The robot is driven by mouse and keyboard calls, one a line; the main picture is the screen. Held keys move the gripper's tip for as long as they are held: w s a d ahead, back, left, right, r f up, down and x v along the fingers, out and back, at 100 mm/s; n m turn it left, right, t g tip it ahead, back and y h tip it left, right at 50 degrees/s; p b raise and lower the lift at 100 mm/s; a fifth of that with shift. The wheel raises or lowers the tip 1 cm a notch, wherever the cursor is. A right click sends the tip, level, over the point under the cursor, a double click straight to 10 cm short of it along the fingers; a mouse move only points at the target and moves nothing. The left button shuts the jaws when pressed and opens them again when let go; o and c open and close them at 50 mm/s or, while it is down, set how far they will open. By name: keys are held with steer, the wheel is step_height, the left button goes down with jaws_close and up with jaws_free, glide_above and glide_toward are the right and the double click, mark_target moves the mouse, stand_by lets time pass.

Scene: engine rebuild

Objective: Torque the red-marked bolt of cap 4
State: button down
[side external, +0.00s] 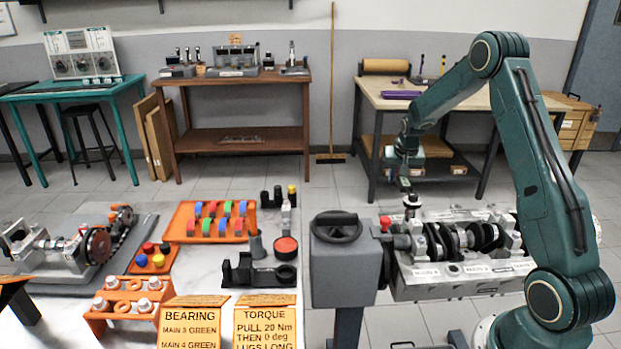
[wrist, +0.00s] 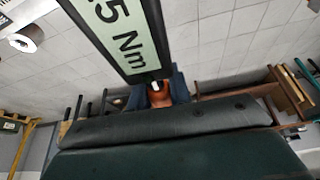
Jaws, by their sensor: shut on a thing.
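My gripper (side external: 405,178) hangs over the left end of the engine block (side external: 440,288). In the wrist view my dark gripper fingers (wrist: 158,92) are shut on a dark bar tool with a pale green label (wrist: 118,32) reading "5 Nm", its start cut off. In the side view a small dark piece (side external: 411,203) shows below the gripper, close above the caps; contact cannot be told. The block holds a dark crankshaft (side external: 483,237) with grey caps. A "MAIN 4" label (side external: 425,272) is on its left front.
A grey stand with a handwheel (side external: 337,228) adjoins the block's left end. The bench at left holds an orange tray (side external: 186,240) of coloured parts, black holders (side external: 258,272), and a torque sign (side external: 265,325) reading "PULL 20 Nm THEN 0 deg". Workbenches stand behind.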

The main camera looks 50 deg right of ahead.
steer(key=shift+s+d+r+m+g+h, duration=0.1)
steer(key=shift+s+d+m+g+h, duration=0.2)
steer(key=shift+s+d+m, duration=0.9)
stand_by(4.5)
steer(key=shift+w+a+n, duration=0.75)
steer(key=shift+a+n, duration=0.1)
steer(key=shift+n, duration=0.05)
stand_by(1.4)
